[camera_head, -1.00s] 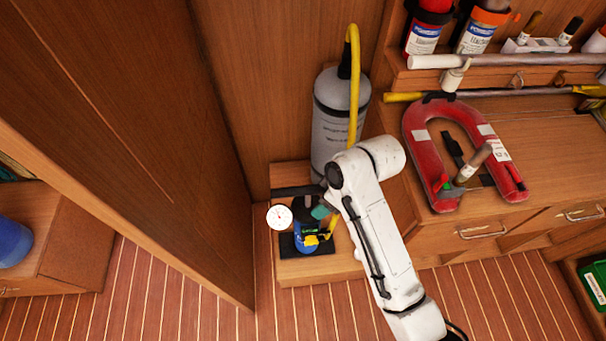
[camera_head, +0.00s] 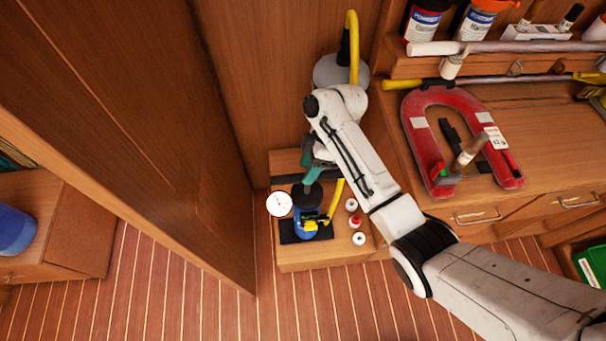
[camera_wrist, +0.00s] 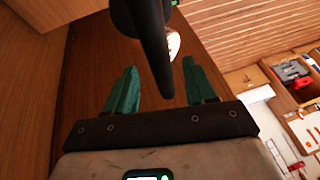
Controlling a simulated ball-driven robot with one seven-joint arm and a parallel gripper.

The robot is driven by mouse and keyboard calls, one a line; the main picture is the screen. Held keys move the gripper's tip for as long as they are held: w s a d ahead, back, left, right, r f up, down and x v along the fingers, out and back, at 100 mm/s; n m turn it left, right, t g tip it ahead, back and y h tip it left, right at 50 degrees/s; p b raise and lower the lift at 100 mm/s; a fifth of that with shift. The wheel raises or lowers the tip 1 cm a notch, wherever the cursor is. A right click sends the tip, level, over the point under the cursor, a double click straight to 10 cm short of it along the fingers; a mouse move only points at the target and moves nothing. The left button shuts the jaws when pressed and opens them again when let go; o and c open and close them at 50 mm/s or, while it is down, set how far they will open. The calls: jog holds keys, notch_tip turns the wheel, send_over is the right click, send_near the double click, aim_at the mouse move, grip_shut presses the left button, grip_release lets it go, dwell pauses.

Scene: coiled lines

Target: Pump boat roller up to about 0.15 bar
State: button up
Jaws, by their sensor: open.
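The pump has a blue body (camera_head: 305,222) and stands on a black foot plate on the low wooden step. A round white gauge (camera_head: 279,204) sits at its left. Its black handle (camera_head: 302,193) is at the top. The boat roller appears to be the grey cylinder (camera_head: 326,70) behind, largely hidden by my arm. A yellow hose (camera_head: 353,45) rises from it, and a yellow length shows beside the pump. My gripper (camera_head: 310,174), with green fingers, is open just above and behind the handle. In the wrist view a dark tapered part (camera_wrist: 152,40) reaches between the open fingers; contact is unclear.
Small white and red fittings (camera_head: 354,219) lie right of the pump. A tall wooden panel (camera_head: 215,150) stands close on the left. The bench on the right bears a red U-shaped float (camera_head: 419,140) and a brush. The striped floor in front is clear.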

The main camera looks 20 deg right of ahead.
jog(key=shift+x, duration=2.1)
grip_shut()
